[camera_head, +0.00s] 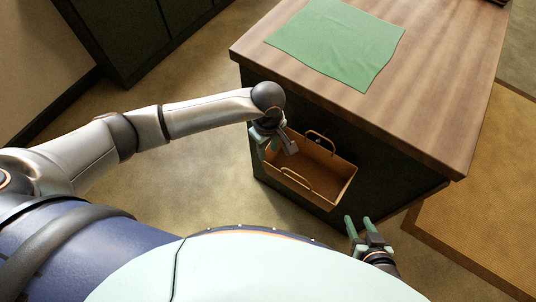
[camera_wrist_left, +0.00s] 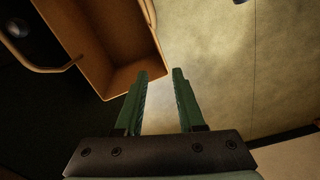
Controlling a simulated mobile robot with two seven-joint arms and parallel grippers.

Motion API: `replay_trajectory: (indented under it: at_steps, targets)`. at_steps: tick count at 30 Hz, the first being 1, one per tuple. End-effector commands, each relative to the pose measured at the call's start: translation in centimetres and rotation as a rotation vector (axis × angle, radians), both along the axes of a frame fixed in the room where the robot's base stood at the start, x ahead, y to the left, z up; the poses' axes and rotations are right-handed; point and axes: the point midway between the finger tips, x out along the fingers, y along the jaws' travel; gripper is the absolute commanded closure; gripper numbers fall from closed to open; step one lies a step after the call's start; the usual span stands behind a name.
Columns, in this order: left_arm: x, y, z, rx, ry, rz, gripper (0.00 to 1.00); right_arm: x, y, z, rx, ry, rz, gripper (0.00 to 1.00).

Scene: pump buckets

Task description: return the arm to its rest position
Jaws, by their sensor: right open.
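My left arm reaches in from the left in the head view. Its gripper (camera_head: 267,144) hangs beside the left end of the tan basket, near the dark side of the counter. In the left wrist view its two green fingers (camera_wrist_left: 160,73) are apart with nothing between them, and the basket (camera_wrist_left: 118,60) is just beyond and to the left of them. My right gripper (camera_head: 358,221) is at the lower right of the head view, in front of the counter, with its green fingers apart and empty.
The tan basket (camera_head: 325,196) with two loop handles is open and looks empty. A wooden-topped counter (camera_head: 440,100) stands behind it, with a green cloth (camera_head: 340,45) on top. A dark cabinet (camera_head: 130,35) is at upper left. The floor (camera_head: 190,160) between is clear.

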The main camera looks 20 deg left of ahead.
Motion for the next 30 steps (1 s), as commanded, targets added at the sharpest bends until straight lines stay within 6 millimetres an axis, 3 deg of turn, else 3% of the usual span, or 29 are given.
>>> replay_trajectory:
  at_steps: [3,9,22,26,30]
  targets:
    - [0.1,0.0,2.7,0.000,-0.005,-0.001,0.62,0.0,0.0,-0.1,0.000,0.000,0.000,0.50]
    - [0.1,0.0,5.5,0.000,-0.002,0.001,0.62,0.0,0.0,-0.3,0.000,0.000,0.000,0.50]
    - [-0.4,-0.5,6.3,-0.022,0.012,0.007,0.62,0.0,0.0,-0.3,0.000,0.000,0.000,0.50]
    - [-3.0,-4.1,5.7,-0.184,0.106,0.060,0.62,0.0,0.0,-0.2,0.000,0.000,0.000,0.50]
    - [-8.2,-11.9,7.3,-0.555,0.350,0.248,0.62,0.0,0.0,-0.2,0.000,0.000,0.000,0.50]
